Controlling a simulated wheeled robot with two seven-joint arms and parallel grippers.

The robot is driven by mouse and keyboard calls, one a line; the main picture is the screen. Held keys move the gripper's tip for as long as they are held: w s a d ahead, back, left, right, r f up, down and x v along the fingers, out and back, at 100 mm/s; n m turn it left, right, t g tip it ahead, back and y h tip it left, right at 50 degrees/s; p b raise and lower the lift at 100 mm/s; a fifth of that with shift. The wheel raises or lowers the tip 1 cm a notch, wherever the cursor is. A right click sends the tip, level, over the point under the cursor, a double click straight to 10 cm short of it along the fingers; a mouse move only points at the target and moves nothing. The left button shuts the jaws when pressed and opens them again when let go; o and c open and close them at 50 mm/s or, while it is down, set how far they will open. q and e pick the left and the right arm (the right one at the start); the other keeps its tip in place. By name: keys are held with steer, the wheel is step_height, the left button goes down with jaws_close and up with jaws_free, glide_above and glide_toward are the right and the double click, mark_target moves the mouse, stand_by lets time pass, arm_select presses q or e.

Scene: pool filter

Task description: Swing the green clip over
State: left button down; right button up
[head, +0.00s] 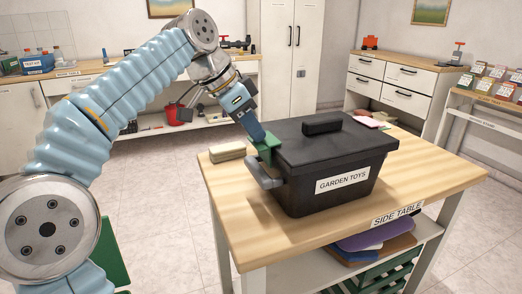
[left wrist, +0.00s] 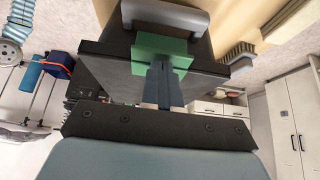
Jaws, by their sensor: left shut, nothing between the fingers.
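A black bin (head: 325,182) labelled GARDEN TOYS stands on the side table with its black lid (head: 345,143) on. The green clip (head: 268,151) is at the lid's left edge, above the grey side handle (head: 264,172). In the left wrist view the green clip (left wrist: 148,50) lies across the lid edge, just beyond my fingertips. My left gripper (head: 259,137) is shut and empty, its tips at the clip, seemingly touching it. The fingers (left wrist: 162,72) hide part of the clip. I cannot tell whether it is latched. My right gripper is not in view.
The side table (head: 420,180) has bare wood in front of and right of the bin. A beige brush-like block (head: 227,152) lies left of the bin, and pink paper (head: 366,121) lies behind it. White cabinets and shelves stand farther back.

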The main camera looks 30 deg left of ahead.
arm_select(q)
steer(key=shift+s+f, duration=0.1)
steer(key=shift+f, duration=0.05)
steer(key=shift+s+a+f+b, duration=0.3)
steer(key=shift+s+a+b, duration=0.15)
stand_by(0.3)
steer(key=shift+s+a+f+b, duration=0.3)
steer(key=shift+s+f+b, duration=0.15)
steer(key=shift+f+b, duration=0.25)
stand_by(0.4)
steer(key=shift+f, duration=0.2)
